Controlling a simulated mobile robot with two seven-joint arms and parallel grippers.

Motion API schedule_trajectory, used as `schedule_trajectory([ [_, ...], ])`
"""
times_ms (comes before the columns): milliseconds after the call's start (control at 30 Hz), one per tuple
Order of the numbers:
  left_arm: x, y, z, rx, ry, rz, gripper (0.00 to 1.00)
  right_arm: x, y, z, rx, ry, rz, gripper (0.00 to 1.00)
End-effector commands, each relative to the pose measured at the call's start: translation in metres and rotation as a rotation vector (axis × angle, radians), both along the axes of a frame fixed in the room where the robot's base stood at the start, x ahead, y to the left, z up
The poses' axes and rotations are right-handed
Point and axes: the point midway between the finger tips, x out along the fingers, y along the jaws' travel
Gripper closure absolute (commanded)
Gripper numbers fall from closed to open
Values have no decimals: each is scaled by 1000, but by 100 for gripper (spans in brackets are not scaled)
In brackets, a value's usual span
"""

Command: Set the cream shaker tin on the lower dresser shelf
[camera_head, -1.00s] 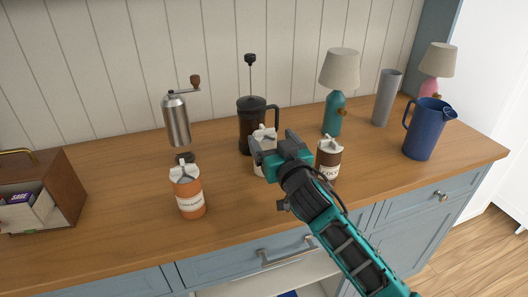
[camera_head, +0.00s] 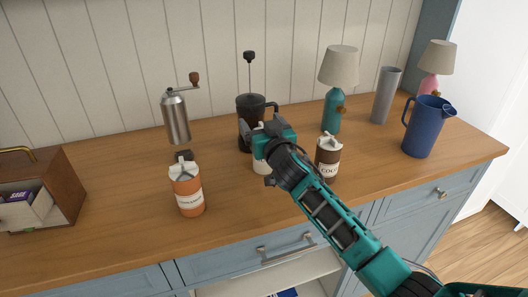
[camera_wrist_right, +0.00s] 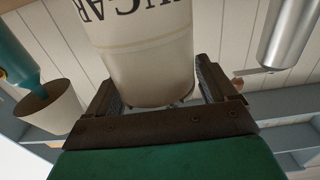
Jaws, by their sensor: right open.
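The cream shaker tin (camera_head: 259,162) stands upright on the wooden dresser top, mostly hidden behind my right gripper (camera_head: 268,131) in the head view. In the right wrist view the tin (camera_wrist_right: 145,55) shows dark "SUGAR" lettering. It sits between the two open fingers of my right gripper (camera_wrist_right: 158,85), with a gap beside the right finger; contact on the left side is unclear. The open lower dresser shelf (camera_head: 300,268) shows partly below the drawer, its pale interior mostly hidden. My left gripper is not in view.
A French press (camera_head: 246,112) stands just behind. A grinder (camera_head: 176,118), teal lamp (camera_head: 332,112) and blue jug (camera_head: 423,128) stand around.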

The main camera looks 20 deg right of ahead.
Motion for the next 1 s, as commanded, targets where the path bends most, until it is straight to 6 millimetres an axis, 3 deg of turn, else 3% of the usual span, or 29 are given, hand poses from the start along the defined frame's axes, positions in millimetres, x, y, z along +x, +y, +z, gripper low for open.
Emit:
schedule_trajectory([
  [67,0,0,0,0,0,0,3,0,0,0,0,0,0,21],
  [900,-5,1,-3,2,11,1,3,-1,0,-2,0,5,-1,100],
  [1000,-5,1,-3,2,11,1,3,-1,-1,-3,0,6,-2,100],
])
